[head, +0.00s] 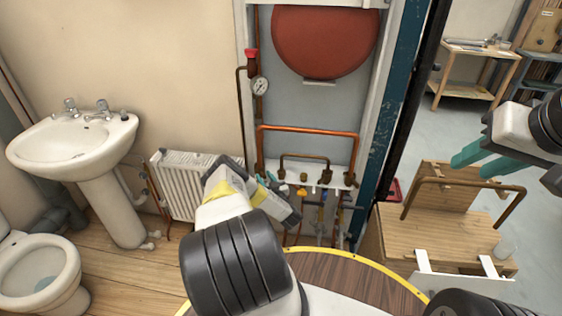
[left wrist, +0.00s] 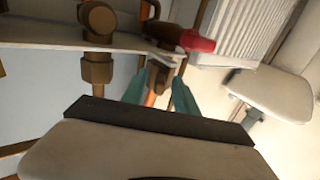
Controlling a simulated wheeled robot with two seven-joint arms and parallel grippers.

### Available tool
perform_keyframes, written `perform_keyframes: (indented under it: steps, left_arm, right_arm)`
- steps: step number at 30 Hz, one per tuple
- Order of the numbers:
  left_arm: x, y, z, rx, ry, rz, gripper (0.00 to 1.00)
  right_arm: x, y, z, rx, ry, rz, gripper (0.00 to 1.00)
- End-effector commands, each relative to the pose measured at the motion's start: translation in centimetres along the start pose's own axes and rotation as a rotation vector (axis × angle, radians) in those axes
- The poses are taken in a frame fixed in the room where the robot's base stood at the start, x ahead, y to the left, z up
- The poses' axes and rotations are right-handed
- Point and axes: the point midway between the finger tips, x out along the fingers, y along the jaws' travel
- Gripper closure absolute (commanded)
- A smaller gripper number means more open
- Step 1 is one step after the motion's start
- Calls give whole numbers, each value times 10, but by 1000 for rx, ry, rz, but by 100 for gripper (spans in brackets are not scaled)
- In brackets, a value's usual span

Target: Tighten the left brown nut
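My left gripper (head: 272,186) is at the row of fittings under the copper pipes, and my own arm hides much of it in the head view. In the left wrist view, its two teal fingers (left wrist: 160,88) stand on either side of a brown nut (left wrist: 158,74) with an orange copper pipe (left wrist: 150,99) below it. I cannot tell whether the fingers touch the nut. Another brown nut (left wrist: 97,70) is further left on the same white shelf. My right gripper (head: 474,160) is open and empty at the right, above the wooden stand.
A red-handled valve (left wrist: 195,41) is close beyond the left fingers. A white radiator (head: 188,185) stands left of the fittings. A wooden stand (head: 440,238) with a bent copper pipe (head: 465,183) is below the right gripper. A sink (head: 75,145) and a toilet (head: 40,275) are at the left.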

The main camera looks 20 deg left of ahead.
Motion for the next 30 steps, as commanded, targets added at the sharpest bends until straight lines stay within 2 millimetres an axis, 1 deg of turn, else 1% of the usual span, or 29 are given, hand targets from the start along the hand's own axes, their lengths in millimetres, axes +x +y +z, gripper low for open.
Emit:
perform_keyframes:
  steps: [3, 11, 14, 15, 17, 25, 30]
  left_arm:
    - [7, 0, 0, 1, 0, -1, 65]
    - [9, 0, 0, 1, -1, 1, 65]
    - [9, 0, 0, 1, -1, 1, 82]
    - [9, 0, 0, 1, -1, 1, 90]
    - [9, 0, 0, 1, -1, 1, 100]
    - [9, 0, 0, 1, 0, 5, 100]
    - [10, -2, -1, 2, 1, 38, 100]
  right_arm:
    - [0, 0, 0, 0, 0, 0, 64]
    - [0, 0, 0, 0, 0, 0, 64]
    - [0, 0, 0, 0, 0, 0, 64]
    - [0, 0, 0, 0, 0, 0, 64]
    - [0, 0, 0, 0, 0, 0, 64]
    - [0, 0, 0, 0, 0, 0, 64]
    - [0, 0, 0, 0, 0, 0, 64]
